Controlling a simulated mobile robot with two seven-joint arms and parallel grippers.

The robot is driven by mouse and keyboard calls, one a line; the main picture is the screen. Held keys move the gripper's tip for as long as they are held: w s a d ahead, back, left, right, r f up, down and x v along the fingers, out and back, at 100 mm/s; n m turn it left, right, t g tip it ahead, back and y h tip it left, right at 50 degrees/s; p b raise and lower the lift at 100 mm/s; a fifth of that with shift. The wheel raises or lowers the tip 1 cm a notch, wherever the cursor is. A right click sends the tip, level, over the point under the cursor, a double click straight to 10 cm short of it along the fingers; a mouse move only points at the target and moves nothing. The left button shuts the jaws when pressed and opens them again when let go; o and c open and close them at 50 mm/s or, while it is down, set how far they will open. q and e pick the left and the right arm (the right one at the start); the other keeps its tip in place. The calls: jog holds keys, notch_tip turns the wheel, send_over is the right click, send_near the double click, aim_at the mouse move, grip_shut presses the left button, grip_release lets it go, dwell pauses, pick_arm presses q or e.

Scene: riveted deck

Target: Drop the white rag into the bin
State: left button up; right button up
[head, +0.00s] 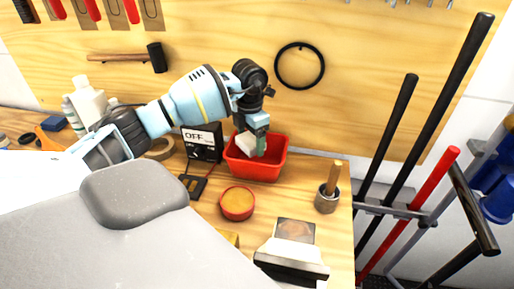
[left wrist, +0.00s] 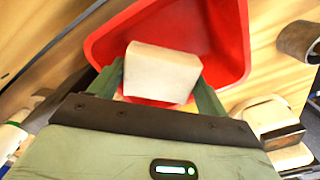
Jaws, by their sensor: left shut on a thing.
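The white rag (left wrist: 161,73) is a folded, block-like piece between the fingers of my left gripper (left wrist: 163,82) in the left wrist view. In the head view the rag (head: 246,143) shows at the left gripper (head: 254,146), over the red bin (head: 270,170). The left gripper is shut on the rag. I cannot tell whether the rag touches the bin's floor. My right gripper is not in view.
A round red tub (head: 238,204), a metal cup with a wooden handle (head: 327,199) and a black meter reading OFF (head: 202,143) stand near the bin. Long-handled tools (head: 420,180) stand right of the bench.

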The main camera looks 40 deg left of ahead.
pick_arm(q)
jog(key=o, duration=1.1)
jog(key=shift+c, duration=0.2)
jog(key=shift+r, duration=0.15)
notch_tip(320, 180, up, 8)
jog(key=shift+f, duration=0.2)
